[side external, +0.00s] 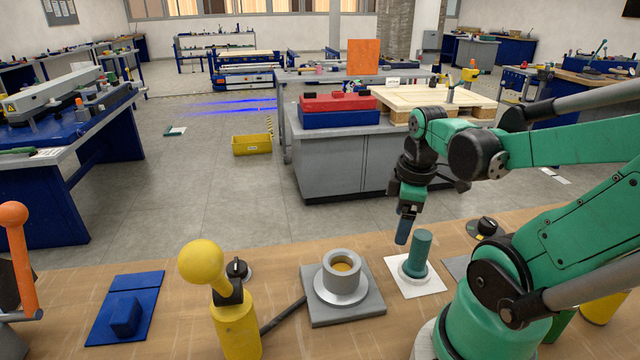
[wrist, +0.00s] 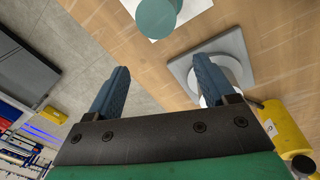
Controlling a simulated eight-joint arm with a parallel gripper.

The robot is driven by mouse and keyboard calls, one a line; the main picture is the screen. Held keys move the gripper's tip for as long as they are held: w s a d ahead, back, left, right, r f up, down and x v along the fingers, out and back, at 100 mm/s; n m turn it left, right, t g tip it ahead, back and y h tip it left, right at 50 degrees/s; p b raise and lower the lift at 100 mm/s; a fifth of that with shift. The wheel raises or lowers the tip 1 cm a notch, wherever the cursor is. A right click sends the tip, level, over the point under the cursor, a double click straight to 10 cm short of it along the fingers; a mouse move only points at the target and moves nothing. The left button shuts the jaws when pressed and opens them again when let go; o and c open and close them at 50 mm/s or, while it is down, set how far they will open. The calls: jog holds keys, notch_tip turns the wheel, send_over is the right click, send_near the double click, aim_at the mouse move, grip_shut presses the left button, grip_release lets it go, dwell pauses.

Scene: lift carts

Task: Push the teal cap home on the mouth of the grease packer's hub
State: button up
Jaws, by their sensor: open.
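The teal cap (side external: 418,248) stands upright on a white square pad (side external: 432,287) on the wooden bench. It also shows at the top edge of the wrist view (wrist: 158,14), partly cut off. The grease packer's hub (side external: 341,284) is a grey ring on a grey square plate, with yellow-orange inside its open mouth. In the wrist view the hub (wrist: 229,70) is partly behind one finger. My gripper (side external: 403,236) is open and empty, pointing down, just left of the cap's top in the side view. In the wrist view its blue fingers (wrist: 160,65) are apart with nothing between them.
A yellow post with a ball knob (side external: 202,263) and a black lever stand left of the hub. A blue block on a blue plate (side external: 125,315) lies farther left. A black knob (side external: 487,227) sits behind the cap, to its right. Bare wood lies between these.

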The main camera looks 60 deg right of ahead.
aim_at(423, 249)
jog(key=shift+n+g+y, duration=0.5)
jog(key=shift+n+g, duration=0.1)
jog(key=s, duration=0.1)
jog(key=s+d, duration=0.1)
jog(key=s, duration=0.1)
jog(key=shift+s+d+f, duration=0.25)
jog(key=shift+s+f, duration=0.1)
jog(key=shift+s, duration=0.05)
jog(key=shift+f, duration=2.75)
jog(key=shift+c, duration=0.3)
grip_shut()
jog(key=shift+r, duration=0.1)
